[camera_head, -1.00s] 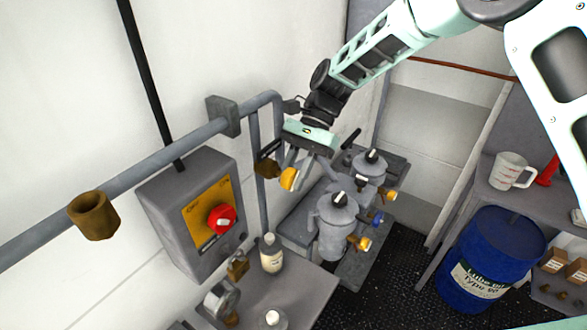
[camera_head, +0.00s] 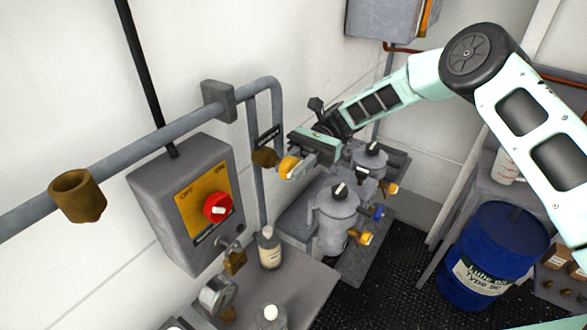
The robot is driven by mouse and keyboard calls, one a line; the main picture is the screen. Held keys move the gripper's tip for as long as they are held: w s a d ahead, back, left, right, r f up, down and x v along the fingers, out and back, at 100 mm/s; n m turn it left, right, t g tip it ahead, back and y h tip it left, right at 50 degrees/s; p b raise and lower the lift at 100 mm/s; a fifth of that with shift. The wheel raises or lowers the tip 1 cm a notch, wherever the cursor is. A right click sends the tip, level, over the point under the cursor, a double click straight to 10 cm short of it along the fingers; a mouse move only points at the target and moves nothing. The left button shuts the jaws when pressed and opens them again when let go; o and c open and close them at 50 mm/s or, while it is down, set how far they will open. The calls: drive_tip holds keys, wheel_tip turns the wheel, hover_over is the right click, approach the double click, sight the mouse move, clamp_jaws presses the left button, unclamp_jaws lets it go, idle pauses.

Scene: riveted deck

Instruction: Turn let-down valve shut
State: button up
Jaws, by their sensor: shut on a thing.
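The let-down valve, a brass body (camera_head: 264,158) with a yellow knob (camera_head: 287,166), sits on the grey vertical pipe beside the wall. A small dark label plate is fixed just above it. My gripper (camera_head: 293,164) comes in from the right and is shut on the yellow knob. The fingers cover part of the knob, so its exact turn angle cannot be read.
A grey switch box (camera_head: 160,205) with a red knob (camera_head: 217,207) is on the wall at left. Two grey filter housings (camera_head: 336,215) stand below my gripper. A bottle (camera_head: 269,247) stands on the bench. A blue drum (camera_head: 490,255) is at right.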

drive_tip(key=shift+g, duration=0.3)
idle(0.4)
drive_tip(key=o, duration=1)
